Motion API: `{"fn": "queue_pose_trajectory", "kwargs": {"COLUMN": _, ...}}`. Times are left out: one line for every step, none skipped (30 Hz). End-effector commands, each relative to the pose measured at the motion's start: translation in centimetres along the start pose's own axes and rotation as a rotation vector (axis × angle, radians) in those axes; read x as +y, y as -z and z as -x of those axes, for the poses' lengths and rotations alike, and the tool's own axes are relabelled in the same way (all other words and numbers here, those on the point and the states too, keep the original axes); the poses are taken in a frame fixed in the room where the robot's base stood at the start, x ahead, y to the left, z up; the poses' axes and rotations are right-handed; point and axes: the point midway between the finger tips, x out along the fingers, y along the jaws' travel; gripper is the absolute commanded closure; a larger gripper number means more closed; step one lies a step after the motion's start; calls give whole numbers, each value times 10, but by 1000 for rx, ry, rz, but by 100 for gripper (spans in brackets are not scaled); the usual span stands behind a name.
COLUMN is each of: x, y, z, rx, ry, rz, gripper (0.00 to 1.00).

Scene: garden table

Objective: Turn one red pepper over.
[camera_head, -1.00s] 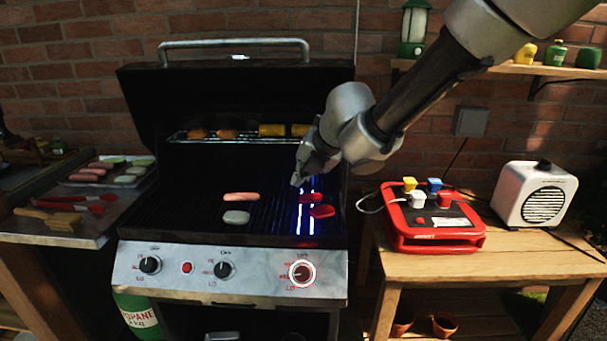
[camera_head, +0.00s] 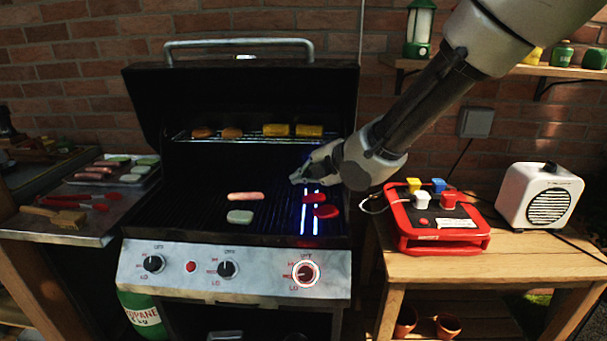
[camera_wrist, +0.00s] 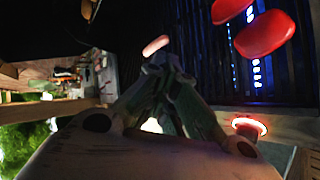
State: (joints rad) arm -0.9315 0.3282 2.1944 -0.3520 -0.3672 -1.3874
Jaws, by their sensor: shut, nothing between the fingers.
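Two red peppers lie on the right part of the grill grate, over a blue-white glow. The far red pepper (camera_head: 314,198) and the near red pepper (camera_head: 326,212) lie close together. In the wrist view one pepper (camera_wrist: 265,33) is near the top right, and the other pepper (camera_wrist: 228,8) is partly cut off by the top edge. My gripper (camera_head: 295,180) is above the grate, just behind and left of the peppers, apart from both. It is shut and empty. In the wrist view its fingers (camera_wrist: 160,62) meet at the tips.
A sausage (camera_head: 245,196) and a pale slice (camera_head: 240,216) lie left on the grate. An upper rack (camera_head: 250,137) holds corn and browned pieces. The open lid (camera_head: 140,110) stands behind. A side tray (camera_head: 75,235) holds food and tools. A red device (camera_head: 440,243) stands on the right table.

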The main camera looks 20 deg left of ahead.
Motion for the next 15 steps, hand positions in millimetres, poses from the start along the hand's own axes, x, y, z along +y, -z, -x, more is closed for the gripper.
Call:
{"fn": "queue_pose_trajectory", "kwargs": {"x": -1, "y": 1, "z": 0, "rx": -9, "ry": -27, "rz": -80, "gripper": 100}}
{"fn": "queue_pose_trajectory", "kwargs": {"x": -1, "y": 1, "z": 0, "rx": -15, "ry": -45, "rz": -133, "gripper": 100}}
{"fn": "queue_pose_trajectory", "kwargs": {"x": -2, "y": 2, "z": 0, "rx": -24, "ry": -69, "rz": -201, "gripper": 100}}
{"fn": "queue_pose_trajectory", "kwargs": {"x": -2, "y": 2, "z": -1, "rx": -30, "ry": -86, "rz": -255, "gripper": 100}}
{"fn": "queue_pose_trajectory", "kwargs": {"x": -3, "y": 2, "z": 0, "rx": -38, "ry": -104, "rz": -307, "gripper": 100}}
{"fn": "queue_pose_trajectory", "kwargs": {"x": -3, "y": 2, "z": -1, "rx": -46, "ry": -129, "rz": -379, "gripper": 100}}
{"fn": "queue_pose_trajectory", "kwargs": {"x": -5, "y": 1, "z": -1, "rx": -47, "ry": -144, "rz": -423, "gripper": 100}}
{"fn": "queue_pose_trajectory", "kwargs": {"x": -7, "y": 0, "z": -2, "rx": -37, "ry": -156, "rz": -458, "gripper": 100}}
{"fn": "queue_pose_trajectory", "kwargs": {"x": -9, "y": 0, "z": -3, "rx": -24, "ry": -173, "rz": -507, "gripper": 100}}
{"fn": "queue_pose_trajectory", "kwargs": {"x": -12, "y": 1, "z": -4, "rx": -13, "ry": -187, "rz": -549, "gripper": 100}}
{"fn": "queue_pose_trajectory", "kwargs": {"x": -13, "y": 1, "z": -5, "rx": -2, "ry": -203, "rz": -593, "gripper": 100}}
{"fn": "queue_pose_trajectory", "kwargs": {"x": -16, "y": 1, "z": -7, "rx": 13, "ry": -225, "rz": -655, "gripper": 100}}
{"fn": "queue_pose_trajectory", "kwargs": {"x": -18, "y": 1, "z": -8, "rx": 25, "ry": -242, "rz": -704, "gripper": 100}}
{"fn": "queue_pose_trajectory", "kwargs": {"x": -20, "y": 2, "z": -9, "rx": 38, "ry": -260, "rz": -755, "gripper": 100}}
{"fn": "queue_pose_trajectory", "kwargs": {"x": -23, "y": 2, "z": -11, "rx": 56, "ry": -284, "rz": -825, "gripper": 100}}
